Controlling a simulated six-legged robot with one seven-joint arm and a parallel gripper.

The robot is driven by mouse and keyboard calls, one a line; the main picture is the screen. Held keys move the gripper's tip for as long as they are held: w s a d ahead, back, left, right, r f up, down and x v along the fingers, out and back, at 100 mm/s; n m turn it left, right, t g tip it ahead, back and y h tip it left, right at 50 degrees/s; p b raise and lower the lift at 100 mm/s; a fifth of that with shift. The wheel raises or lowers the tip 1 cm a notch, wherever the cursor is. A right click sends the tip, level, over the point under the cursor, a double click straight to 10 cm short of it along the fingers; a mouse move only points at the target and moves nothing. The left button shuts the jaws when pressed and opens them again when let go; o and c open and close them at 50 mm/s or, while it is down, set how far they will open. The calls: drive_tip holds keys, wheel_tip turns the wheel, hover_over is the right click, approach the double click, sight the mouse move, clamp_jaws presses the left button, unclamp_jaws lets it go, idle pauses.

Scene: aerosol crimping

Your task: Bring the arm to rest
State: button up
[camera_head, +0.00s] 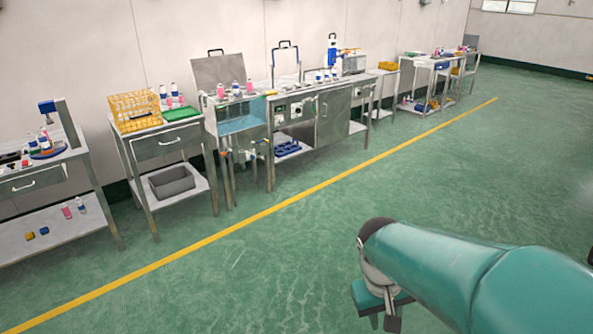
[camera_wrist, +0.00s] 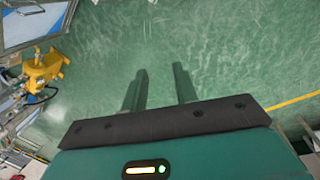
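My teal arm (camera_head: 470,265) reaches in from the lower right of the head view, over the green floor. My gripper (camera_wrist: 158,84) shows in the wrist view with its two dark fingers apart. Nothing is between the fingers; only green floor shows beyond them. In the head view the wrist end of the arm (camera_head: 378,290) hangs in free space, well apart from the benches. The fingers are mostly hidden there.
A row of steel benches stands along the wall, with a yellow wire rack (camera_head: 135,110), a clear-sided water tank (camera_head: 240,118) and several cans. A yellow floor line (camera_head: 250,222) runs before them. The wrist view shows a yellow machine (camera_wrist: 42,70) at left. The floor around my arm is clear.

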drive_tip(key=s+a+r+m+t+y, duration=0.1)
drive_tip(key=s+r+t, duration=0.4)
drive_tip(key=r, duration=0.5)
drive_tip(key=shift+s+a+m+t+y, duration=0.2)
drive_tip(key=shift+s+m+t+y, duration=0.3)
drive_tip(key=shift+s, duration=0.65)
drive_tip(key=shift+s+r, duration=0.1)
